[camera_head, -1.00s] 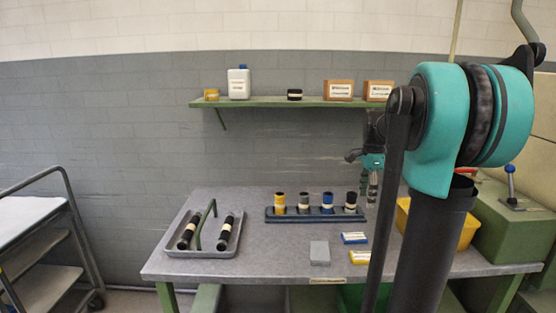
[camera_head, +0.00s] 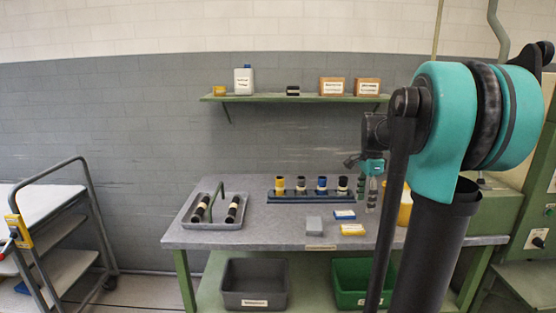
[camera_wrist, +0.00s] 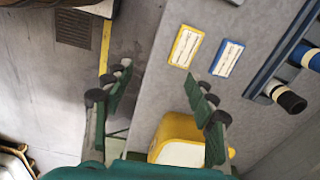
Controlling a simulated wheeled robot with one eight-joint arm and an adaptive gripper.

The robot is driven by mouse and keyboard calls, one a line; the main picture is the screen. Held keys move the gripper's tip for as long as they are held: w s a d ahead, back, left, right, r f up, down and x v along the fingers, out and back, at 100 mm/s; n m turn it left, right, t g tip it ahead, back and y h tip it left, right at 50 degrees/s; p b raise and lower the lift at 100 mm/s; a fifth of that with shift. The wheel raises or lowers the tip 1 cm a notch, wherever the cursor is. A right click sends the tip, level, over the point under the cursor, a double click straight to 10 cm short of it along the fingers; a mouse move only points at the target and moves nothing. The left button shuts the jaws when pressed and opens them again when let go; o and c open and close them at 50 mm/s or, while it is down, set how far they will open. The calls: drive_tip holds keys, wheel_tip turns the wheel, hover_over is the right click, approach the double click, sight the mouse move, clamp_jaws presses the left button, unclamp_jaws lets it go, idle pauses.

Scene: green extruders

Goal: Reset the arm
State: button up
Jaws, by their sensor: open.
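My gripper (camera_wrist: 158,105) is open and empty in the wrist view, its two dark green fingers spread apart. In the head view my gripper (camera_head: 370,195) hangs at the right end of the table (camera_head: 275,225), partly hidden behind my own arm. No object is between the fingertips.
A rack (camera_head: 308,197) with several coloured cylinders stands on the table. A grey tray (camera_head: 214,224) holds two dark cylinders. Blue (camera_head: 344,214) and yellow (camera_head: 352,230) labelled boxes lie near my gripper. A cart (camera_head: 60,225) stands left; a shelf (camera_head: 300,98) hangs above.

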drive_tip(key=s+a+f+n+t, duration=0.2)
drive_tip(key=s+a+f+n, duration=0.2)
drive_tip(key=s+f+n, duration=0.4)
drive_tip(key=s+a+f+n+t, duration=0.2)
drive_tip(key=s+a+f+n, duration=0.3)
drive_tip(key=s+f+n, duration=0.4)
drive_tip(key=s+f, duration=0.2)
drive_tip(key=s, duration=0.1)
drive_tip(key=shift+s+a+f, duration=0.15)
drive_tip(key=shift+s+a, duration=0.15)
drive_tip(key=shift+s, duration=0.1)
drive_tip(key=shift+o, duration=0.5)
drive_tip(key=shift+w, duration=0.1)
